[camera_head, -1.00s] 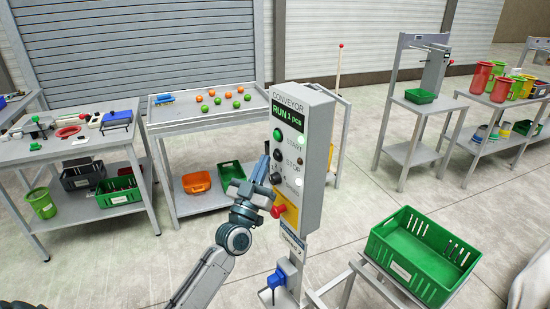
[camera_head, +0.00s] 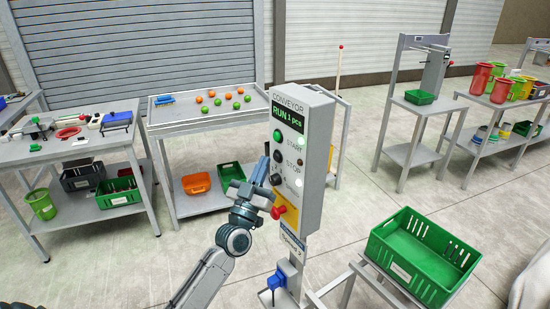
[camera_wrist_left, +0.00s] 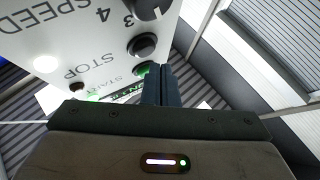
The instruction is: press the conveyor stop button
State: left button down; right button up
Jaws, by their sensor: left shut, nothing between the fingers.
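The conveyor control box (camera_head: 304,160) stands on a post in the middle of the head view, its display reading RUN 1 pcs. The black STOP button (camera_head: 278,155) sits below the green START button (camera_head: 278,135) and above the speed knob (camera_head: 276,179). My left gripper (camera_head: 265,153) is shut and empty, its tips just left of the STOP button and seemingly apart from it. In the left wrist view the shut fingers (camera_wrist_left: 161,84) point up beside the black STOP button (camera_wrist_left: 142,46) and partly overlap the green START button (camera_wrist_left: 143,69). My right gripper is out of view.
A red mushroom button (camera_head: 279,212) on a yellow plate sits low on the box, near my left wrist. A green crate (camera_head: 388,262) stands at the lower right. A table with orange and green balls (camera_head: 160,130) is behind. Open floor lies between.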

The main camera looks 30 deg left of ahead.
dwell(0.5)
pick_arm(q)
jog(key=shift+w+d, duration=0.1)
jog(key=shift+w, duration=0.05)
jog(key=shift+w+d, duration=0.15)
jog(key=shift+w, duration=0.1)
jog(key=shift+w+d, duration=0.15)
jog(key=shift+w, duration=0.2)
dwell(1.1)
jog(key=shift+s, duration=0.1)
jog(key=shift+s+a+p, duration=0.4)
jog(key=shift+s+p, duration=0.05)
jog(key=shift+s, duration=0.25)
